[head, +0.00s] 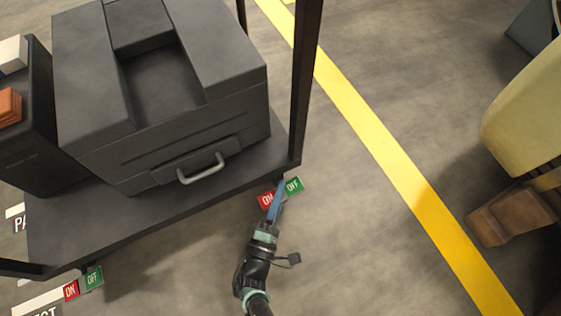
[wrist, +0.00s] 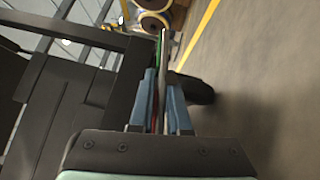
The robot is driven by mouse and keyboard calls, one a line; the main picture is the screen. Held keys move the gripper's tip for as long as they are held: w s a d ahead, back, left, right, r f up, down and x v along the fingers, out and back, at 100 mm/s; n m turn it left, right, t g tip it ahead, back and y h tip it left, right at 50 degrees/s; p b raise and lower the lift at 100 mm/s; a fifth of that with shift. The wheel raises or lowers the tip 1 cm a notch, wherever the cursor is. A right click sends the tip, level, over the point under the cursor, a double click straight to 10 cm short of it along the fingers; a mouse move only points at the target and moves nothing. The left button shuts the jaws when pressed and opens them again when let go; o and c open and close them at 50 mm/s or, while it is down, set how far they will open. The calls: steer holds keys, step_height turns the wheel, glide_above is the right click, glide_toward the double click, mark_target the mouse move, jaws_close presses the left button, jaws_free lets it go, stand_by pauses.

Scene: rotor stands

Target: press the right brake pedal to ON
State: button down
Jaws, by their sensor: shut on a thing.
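The right brake pedal shows in the head view as a red ON plate (head: 266,199) and a green OFF plate (head: 293,186) at the right front corner of the cart's lower deck. My gripper (head: 275,203) reaches it from below in the picture, and its blue fingers partly cover the ON side. In the wrist view my gripper (wrist: 163,100) has its fingers close together on a thin upright plate (wrist: 163,60), which appears to be part of the pedal. Slivers of green and red show beside the left finger. The pedal's tilt cannot be made out.
The dark cart (head: 170,212) carries a large grey case (head: 200,130) with a handle. A second ON/OFF pedal (head: 93,277) sits at its left front. A dark wheel (wrist: 200,92) is beside my fingers. Floor to the right is clear up to the yellow line (head: 385,150).

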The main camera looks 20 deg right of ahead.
steer(key=shift+n, duration=0.4)
steer(key=c, duration=0.9)
jaws_free()
steer(key=shift+s, duration=0.1)
steer(key=v, duration=1.1)
steer(key=shift+a+f, duration=0.15)
steer(key=shift+f, duration=0.15)
steer(key=shift+s+a, duration=0.1)
steer(key=shift+s, duration=0.2)
steer(key=shift+s, duration=0.1)
